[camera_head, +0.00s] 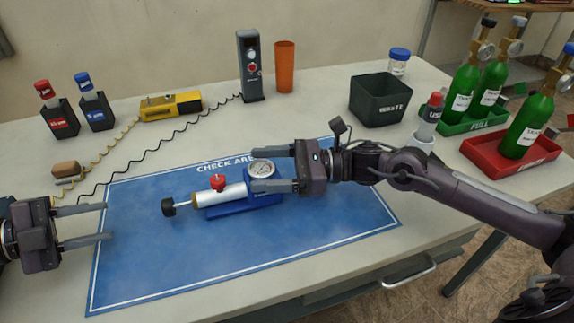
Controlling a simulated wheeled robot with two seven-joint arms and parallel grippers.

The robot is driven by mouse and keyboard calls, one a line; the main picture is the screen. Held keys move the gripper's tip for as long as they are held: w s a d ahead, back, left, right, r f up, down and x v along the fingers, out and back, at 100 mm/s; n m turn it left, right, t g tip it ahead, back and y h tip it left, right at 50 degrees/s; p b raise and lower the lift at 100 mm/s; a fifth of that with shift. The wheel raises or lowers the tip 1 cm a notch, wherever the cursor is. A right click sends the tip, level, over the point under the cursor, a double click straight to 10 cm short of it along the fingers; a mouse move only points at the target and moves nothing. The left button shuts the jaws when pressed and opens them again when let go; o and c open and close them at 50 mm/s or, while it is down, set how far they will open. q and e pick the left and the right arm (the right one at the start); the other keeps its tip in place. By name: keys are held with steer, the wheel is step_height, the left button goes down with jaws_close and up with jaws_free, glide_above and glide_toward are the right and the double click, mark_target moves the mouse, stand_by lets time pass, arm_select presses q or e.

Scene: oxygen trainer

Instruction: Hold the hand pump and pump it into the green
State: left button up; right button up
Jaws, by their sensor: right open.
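The hand pump (231,196) lies on the blue check-area mat (180,262). It has a white barrel, a blue base, a red knob (218,182), a round dial gauge (262,168) at its right end and a black handle (169,207) on a rod at its left end. The dial's needle and colour zones are too small to read. My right gripper (259,170) is open, with its fingers on either side of the gauge; I cannot tell whether they touch it. My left gripper (107,222) is open and empty over the mat's left edge, left of the black handle.
Behind the mat stand a yellow device (171,106), a dark grey upright unit (249,68) with a coiled cord, an orange cup (285,68) and a waste bin (380,102). Green cylinders stand in green (470,124) and red (483,150) trays at right. The mat's front is clear.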

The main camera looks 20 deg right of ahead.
steer(key=shift+w+a, duration=0.2)
steer(key=shift+a, duration=0.45)
steer(key=c, duration=1.5)
